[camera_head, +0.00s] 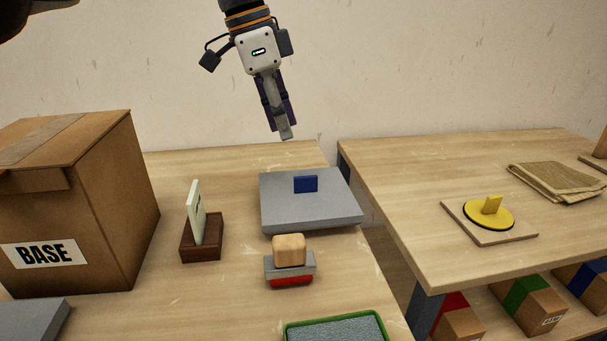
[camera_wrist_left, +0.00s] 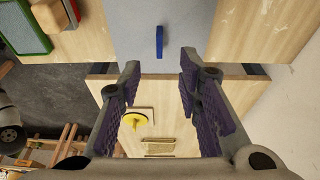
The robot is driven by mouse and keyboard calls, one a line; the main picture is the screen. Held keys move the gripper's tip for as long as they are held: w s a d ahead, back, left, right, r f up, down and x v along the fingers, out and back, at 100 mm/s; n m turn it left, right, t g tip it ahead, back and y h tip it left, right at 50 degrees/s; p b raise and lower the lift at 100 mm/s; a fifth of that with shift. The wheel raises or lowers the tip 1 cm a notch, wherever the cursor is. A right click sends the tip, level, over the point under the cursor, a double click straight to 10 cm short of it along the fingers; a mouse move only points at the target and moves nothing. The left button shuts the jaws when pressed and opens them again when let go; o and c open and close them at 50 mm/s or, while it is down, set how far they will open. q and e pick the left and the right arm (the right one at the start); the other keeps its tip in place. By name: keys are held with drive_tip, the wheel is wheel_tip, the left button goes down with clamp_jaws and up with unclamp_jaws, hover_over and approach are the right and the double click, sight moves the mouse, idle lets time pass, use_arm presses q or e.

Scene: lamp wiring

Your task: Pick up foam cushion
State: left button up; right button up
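A flat grey slab with a blue upright tab, which looks like the foam cushion (camera_head: 335,208), lies near the right edge of the left table. Its blue tab (camera_head: 306,184) stands on its top. In the left wrist view the grey slab (camera_wrist_left: 205,22) is at the top, with the blue tab (camera_wrist_left: 159,42) just beyond and between the fingertips. My left gripper (camera_head: 285,136) hangs above the table's far edge, apart from the slab and higher. In the left wrist view its fingers (camera_wrist_left: 159,66) are spread with nothing between them. My right gripper is not in view.
A cardboard box marked BASE (camera_head: 125,240) stands at left. A card in a brown holder (camera_head: 201,240), a red-and-grey block piece (camera_head: 290,272) and a green-rimmed tray (camera_head: 335,322) stand nearby. A gap separates the right table (camera_head: 420,190), which bears a yellow disc (camera_head: 480,214).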

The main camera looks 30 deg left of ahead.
use_arm(q)
hover_over(304, 177)
drive_tip(key=s+a, duration=0.1)
drive_tip(key=a, duration=0.1)
wheel_tip(304, 177, down, 6)
drive_tip(key=shift+s+d+r, duration=0.1)
drive_tip(key=shift+s+d, duration=0.05)
drive_tip(key=x, duration=0.5)
drive_tip(key=shift+w+d+b, duration=0.25)
drive_tip(key=shift+d+b, duration=0.1)
drive_tip(key=shift+b, duration=0.05)
clamp_jaws()
